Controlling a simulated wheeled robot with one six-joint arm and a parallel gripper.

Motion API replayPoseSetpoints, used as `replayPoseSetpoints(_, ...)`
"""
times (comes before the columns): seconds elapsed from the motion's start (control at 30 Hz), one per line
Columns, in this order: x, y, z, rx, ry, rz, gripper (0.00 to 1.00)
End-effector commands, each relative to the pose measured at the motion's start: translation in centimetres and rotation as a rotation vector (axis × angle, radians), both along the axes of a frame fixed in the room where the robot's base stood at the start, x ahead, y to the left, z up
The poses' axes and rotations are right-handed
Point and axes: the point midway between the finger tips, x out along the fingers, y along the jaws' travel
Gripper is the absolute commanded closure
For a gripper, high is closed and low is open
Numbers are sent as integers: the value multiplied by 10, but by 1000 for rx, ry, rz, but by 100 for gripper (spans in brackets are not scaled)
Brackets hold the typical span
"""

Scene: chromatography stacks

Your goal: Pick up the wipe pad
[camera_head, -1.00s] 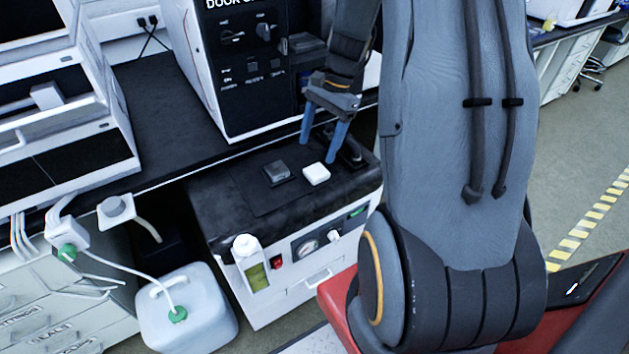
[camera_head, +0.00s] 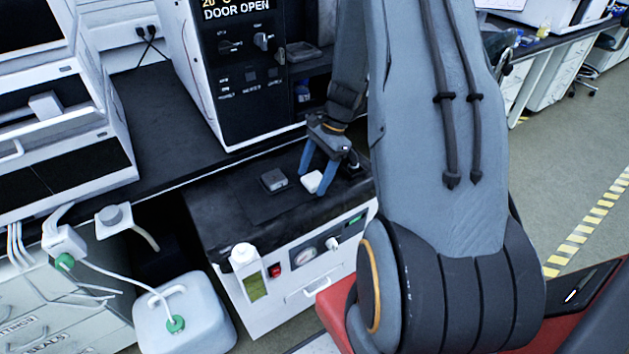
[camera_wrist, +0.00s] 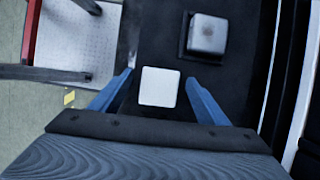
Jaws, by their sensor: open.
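The wipe pad (camera_head: 312,182) is a small white block with rounded corners on the dark top of the low cabinet. In the wrist view the wipe pad (camera_wrist: 159,87) lies between the blue fingertips, with a gap on each side. My gripper (camera_head: 312,180) is open and points down over it. It also shows in the wrist view (camera_wrist: 160,80). I cannot tell how high the tips are above the surface.
A grey block on a dark square base (camera_head: 273,181) sits just left of the pad. The black-fronted instrument (camera_head: 240,75) stands behind on the bench. A white-capped bottle (camera_head: 247,270) hangs on the cabinet front (camera_head: 320,285). A white canister (camera_head: 185,320) stands at left.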

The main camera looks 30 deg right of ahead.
Motion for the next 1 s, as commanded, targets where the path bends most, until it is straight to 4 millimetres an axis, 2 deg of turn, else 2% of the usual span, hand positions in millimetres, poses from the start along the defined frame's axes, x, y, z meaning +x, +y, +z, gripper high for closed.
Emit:
replayPoseSetpoints(0.17,0,0,0,0,0,0,31)
replayPoseSetpoints(0.4,0,0,0,0,0,1,70)
replayPoseSetpoints(0.5,0,0,0,0,0,1,78)
replayPoseSetpoints(0.77,1,0,6,0,-2,1,78)
replayPoseSetpoints(0.87,1,0,18,-1,-3,1,78)
replayPoseSetpoints(1.0,1,0,43,-2,-4,1,78)
